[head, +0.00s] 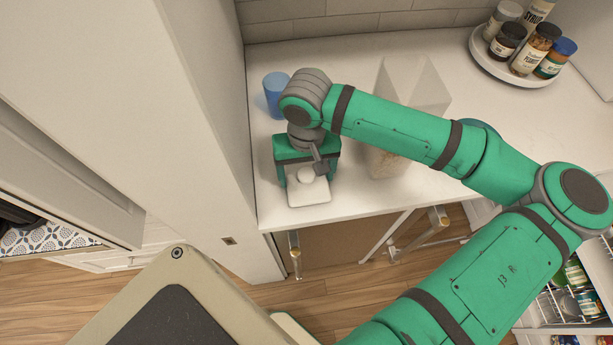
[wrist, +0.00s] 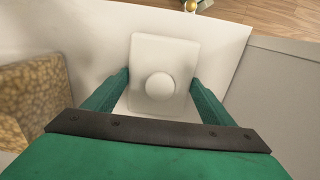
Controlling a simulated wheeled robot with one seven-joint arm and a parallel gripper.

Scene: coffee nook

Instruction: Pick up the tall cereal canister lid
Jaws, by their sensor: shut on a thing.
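The canister lid (head: 312,193) is a white rounded rectangle with a round knob on top. In the head view it is at the counter's front left, below my gripper (head: 307,172). In the wrist view the lid (wrist: 165,50) lies between the two green fingers of my gripper (wrist: 160,82), which are shut on its left and right sides. I cannot tell whether it touches the counter. The tall clear canister (head: 421,84) stands to the right, partly hidden behind my arm, with cereal low inside. Its cereal-filled side also shows at the left of the wrist view (wrist: 35,95).
A blue cup (head: 275,92) stands behind my gripper, near the left wall panel. A round tray (head: 483,60) with several jars is at the back right. The white counter (head: 350,195) ends just in front of the lid. Below the edge is wooden floor.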

